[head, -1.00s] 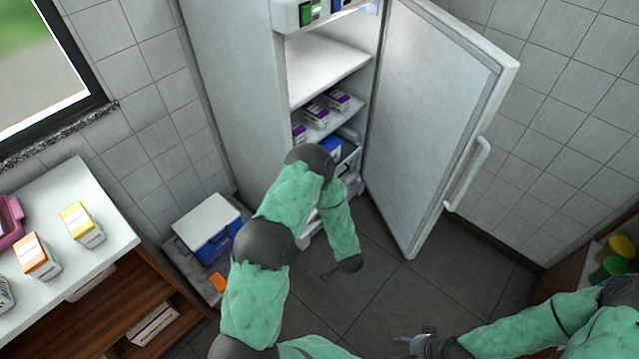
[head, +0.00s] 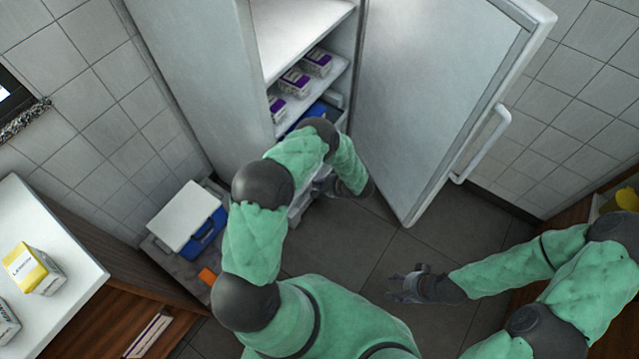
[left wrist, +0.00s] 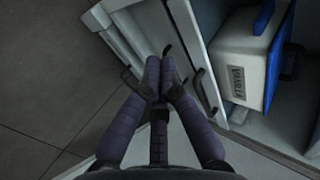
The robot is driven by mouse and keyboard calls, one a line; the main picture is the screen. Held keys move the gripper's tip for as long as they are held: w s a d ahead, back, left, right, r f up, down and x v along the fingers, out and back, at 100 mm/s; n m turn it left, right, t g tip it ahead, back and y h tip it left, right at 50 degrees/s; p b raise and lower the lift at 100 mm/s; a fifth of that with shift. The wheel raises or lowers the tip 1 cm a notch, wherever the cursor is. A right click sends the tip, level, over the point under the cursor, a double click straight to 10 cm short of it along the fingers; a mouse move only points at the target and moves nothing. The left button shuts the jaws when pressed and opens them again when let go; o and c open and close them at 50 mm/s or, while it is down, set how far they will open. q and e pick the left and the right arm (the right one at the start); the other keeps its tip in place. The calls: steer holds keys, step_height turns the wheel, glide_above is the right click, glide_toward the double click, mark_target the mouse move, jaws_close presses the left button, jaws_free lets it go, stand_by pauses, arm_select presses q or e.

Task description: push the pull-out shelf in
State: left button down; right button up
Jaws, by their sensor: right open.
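The white fridge stands open in the head view. Low in it, white drawer fronts (head: 300,207) show, partly hidden by my left arm. In the left wrist view, a white panel with a dark handle (left wrist: 192,45) lies under a white box with a blue lid (left wrist: 238,62); it seems to be the pull-out shelf's front, but I cannot tell how far out it is. My left gripper (left wrist: 160,72) has its fingertips together before these fronts; contact is unclear. In the head view it (head: 325,187) is partly hidden. My right gripper (head: 400,287) is open and empty above the floor.
The fridge door (head: 440,90) stands open on the right, its handle (head: 485,145) outward. Purple-white boxes (head: 294,82) sit on an upper shelf. A blue-and-white cooler (head: 190,217) stands left of the fridge. A counter (head: 50,225) is at far left. Floor between the arms is clear.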

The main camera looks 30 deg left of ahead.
arm_select(q)
steer(key=a+f+b, duration=0.4)
steer(key=a, duration=0.4)
steer(key=shift+w+a+f, duration=0.15)
steer(key=shift+w+a, duration=0.15)
steer(key=shift+w, duration=0.05)
arm_select(e)
step_height(320, 180, down, 4)
steer(key=shift+f, duration=0.25)
